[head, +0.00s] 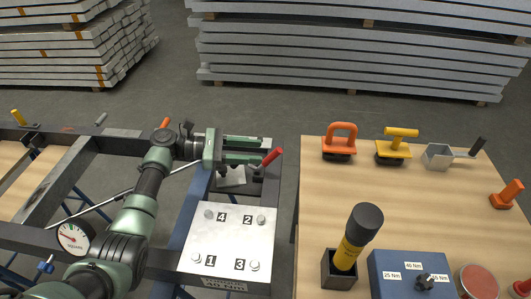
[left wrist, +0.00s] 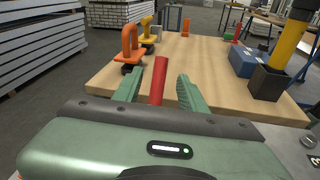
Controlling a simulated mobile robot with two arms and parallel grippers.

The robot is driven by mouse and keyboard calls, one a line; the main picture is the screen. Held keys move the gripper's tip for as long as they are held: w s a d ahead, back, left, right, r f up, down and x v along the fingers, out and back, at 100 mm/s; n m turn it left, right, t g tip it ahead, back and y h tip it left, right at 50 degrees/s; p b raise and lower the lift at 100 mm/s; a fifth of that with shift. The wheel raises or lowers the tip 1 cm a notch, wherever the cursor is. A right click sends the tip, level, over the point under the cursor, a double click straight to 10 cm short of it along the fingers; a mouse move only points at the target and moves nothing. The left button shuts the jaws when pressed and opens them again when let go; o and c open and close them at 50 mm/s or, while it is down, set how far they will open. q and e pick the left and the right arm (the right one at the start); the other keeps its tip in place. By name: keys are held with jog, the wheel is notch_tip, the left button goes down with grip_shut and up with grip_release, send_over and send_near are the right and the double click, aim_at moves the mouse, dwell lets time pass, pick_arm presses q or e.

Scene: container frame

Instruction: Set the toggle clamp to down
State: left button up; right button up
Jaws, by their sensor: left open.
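The toggle clamp has a red handle (head: 273,157) and a dark metal base (head: 240,183) on the frame's right corner, just behind the white numbered plate. The handle slants up to the right. My left gripper (head: 262,150) is open and level at the clamp, pointing right. In the left wrist view the red handle (left wrist: 159,80) stands up between the two green fingers (left wrist: 158,88), with gaps on both sides. Whether a finger touches it cannot be told. The gripper partly hides the clamp's base. My right gripper is not in view.
The white plate (head: 230,240) with bolts lies in front of the clamp. A wooden table (head: 315,205) to the right holds suction lifters, a blue torque box (head: 405,262) and a yellow-black tool (head: 358,235) in a holder. A gauge (head: 73,236) sits at left.

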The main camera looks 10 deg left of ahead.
pick_arm(q)
jog(key=shift+a, duration=0.4)
